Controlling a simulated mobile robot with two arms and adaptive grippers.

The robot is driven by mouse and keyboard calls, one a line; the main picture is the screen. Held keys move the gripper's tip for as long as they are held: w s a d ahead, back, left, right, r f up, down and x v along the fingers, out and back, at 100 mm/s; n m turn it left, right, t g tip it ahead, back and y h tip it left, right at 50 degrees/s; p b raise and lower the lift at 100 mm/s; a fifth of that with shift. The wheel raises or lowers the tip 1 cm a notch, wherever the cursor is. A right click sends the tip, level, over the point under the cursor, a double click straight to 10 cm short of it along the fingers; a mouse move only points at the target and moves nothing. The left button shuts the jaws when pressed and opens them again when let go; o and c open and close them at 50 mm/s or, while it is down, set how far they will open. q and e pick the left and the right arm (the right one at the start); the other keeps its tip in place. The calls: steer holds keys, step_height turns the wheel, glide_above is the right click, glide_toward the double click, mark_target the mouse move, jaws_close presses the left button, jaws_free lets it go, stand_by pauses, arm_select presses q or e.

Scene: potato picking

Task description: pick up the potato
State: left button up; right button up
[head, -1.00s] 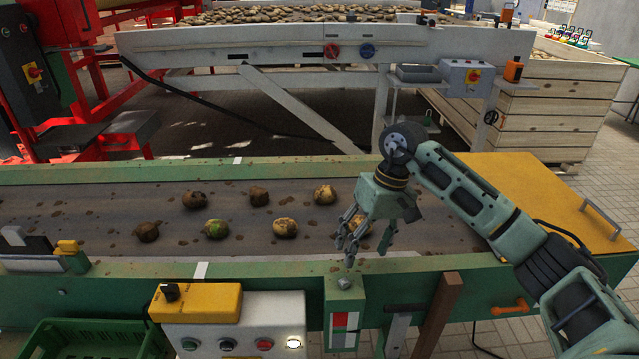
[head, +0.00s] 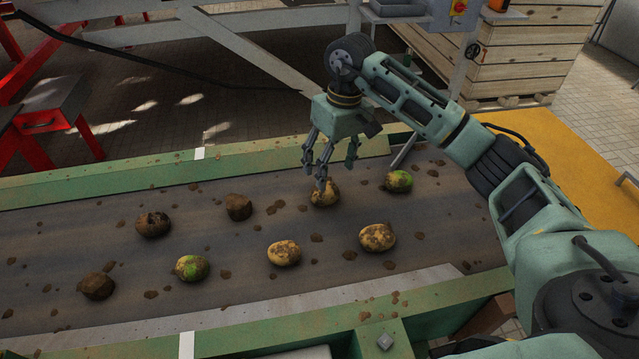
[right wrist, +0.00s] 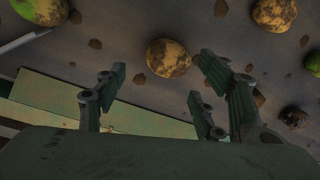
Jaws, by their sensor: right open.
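Several soil-marked potatoes lie in two rows on the dark belt (head: 130,265). My right gripper (head: 323,170) points down over a yellow-brown potato (head: 326,193) in the far row. In the right wrist view, a yellow potato with brown patches (right wrist: 168,58) lies between and beyond the spread fingers. A green-tinged potato (head: 399,181) lies to its right in the head view, and a yellow one (head: 377,237) lies nearer. My left gripper is out of view.
Green rails (head: 90,182) border the belt. A wooden crate (head: 535,65) and a metal frame stand behind. The belt's left part has free room.

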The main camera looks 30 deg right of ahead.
mark_target(328, 185)
steer(key=shift+s+a+f, duration=0.15)
steer(key=shift+s+f, duration=0.05)
steer(key=shift+f, duration=0.25)
steer(key=shift+s+a+f+p, duration=0.1)
steer(key=shift+f+p, duration=0.25)
steer(key=shift+a+f+p, duration=0.2)
steer(key=shift+f+p, duration=0.15)
steer(key=shift+f, duration=0.25)
steer(key=shift+a+f+p, duration=0.2)
steer(key=shift+f+p, duration=0.1)
steer(key=shift+f, duration=1.4)
steer(key=c, duration=1.1)
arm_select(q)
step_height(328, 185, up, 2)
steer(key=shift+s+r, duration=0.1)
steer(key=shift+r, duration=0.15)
arm_select(e)
steer(key=shift+c, duration=0.4)
steer(key=shift+r, duration=0.15)
